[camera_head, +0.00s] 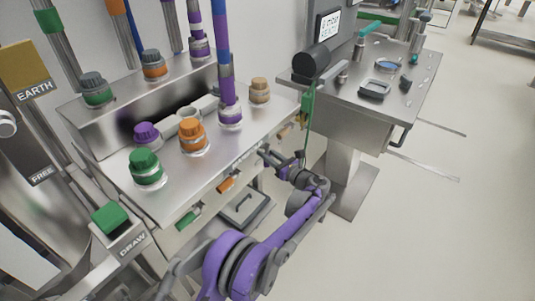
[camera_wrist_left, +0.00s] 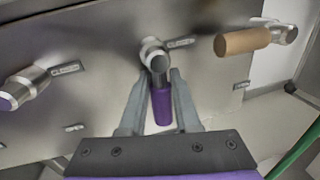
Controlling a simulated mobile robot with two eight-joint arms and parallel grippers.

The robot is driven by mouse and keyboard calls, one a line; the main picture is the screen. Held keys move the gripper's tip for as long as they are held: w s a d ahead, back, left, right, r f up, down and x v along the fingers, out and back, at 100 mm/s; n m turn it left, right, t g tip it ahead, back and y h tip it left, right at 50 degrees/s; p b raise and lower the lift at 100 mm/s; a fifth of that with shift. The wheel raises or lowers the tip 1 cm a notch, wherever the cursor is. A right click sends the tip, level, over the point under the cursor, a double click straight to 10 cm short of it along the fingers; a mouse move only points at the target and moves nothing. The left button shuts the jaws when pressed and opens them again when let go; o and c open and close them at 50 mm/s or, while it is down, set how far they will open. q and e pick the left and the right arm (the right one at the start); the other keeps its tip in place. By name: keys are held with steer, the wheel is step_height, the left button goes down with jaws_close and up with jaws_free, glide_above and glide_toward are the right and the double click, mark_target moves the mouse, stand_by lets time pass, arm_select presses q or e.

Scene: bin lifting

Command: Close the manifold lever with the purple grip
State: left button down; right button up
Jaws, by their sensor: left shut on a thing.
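The purple grip (camera_wrist_left: 162,107) sits on a metal valve lever (camera_wrist_left: 155,57) on the manifold's front face and points down in the left wrist view. My left gripper (camera_wrist_left: 159,88) has one finger on each side of the lever and is shut on the purple grip. In the head view my left gripper (camera_head: 272,157) is at the manifold's front (camera_head: 215,181), right of the orange grip; it hides the purple grip there. My right gripper is not in view.
A tan grip (camera_wrist_left: 242,41) points sideways close to the right of my fingers. An orange grip (camera_head: 226,184) and a green grip (camera_head: 186,219) lie left along the same face. A steel table (camera_head: 350,115) stands to the right, with open floor beyond it.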

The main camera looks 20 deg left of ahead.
arm_select(q)
steer(key=m, duration=0.2)
steer(key=s+m, duration=0.1)
steer(key=shift+a+r+m+g, duration=0.1)
steer(key=shift+a+m+g, duration=0.05)
steer(key=shift+m+g, duration=0.2)
steer(key=shift+s+a+r+m+g+b, duration=0.1)
steer(key=shift+s+r+m+g, duration=0.3)
steer(key=shift+m, duration=1.5)
steer(key=shift+s+a+r+m+g+b, duration=0.15)
steer(key=shift+r+m+g, duration=0.45)
steer(key=shift+m, duration=1.25)
steer(key=shift+s+a+r+m+g+b, duration=0.1)
steer(key=shift+s+r+m+g, duration=0.35)
steer(key=shift+m, duration=1.45)
steer(key=shift+w, duration=0.2)
steer(key=c, duration=0.6)
jaws_free()
steer(key=shift+d, duration=0.1)
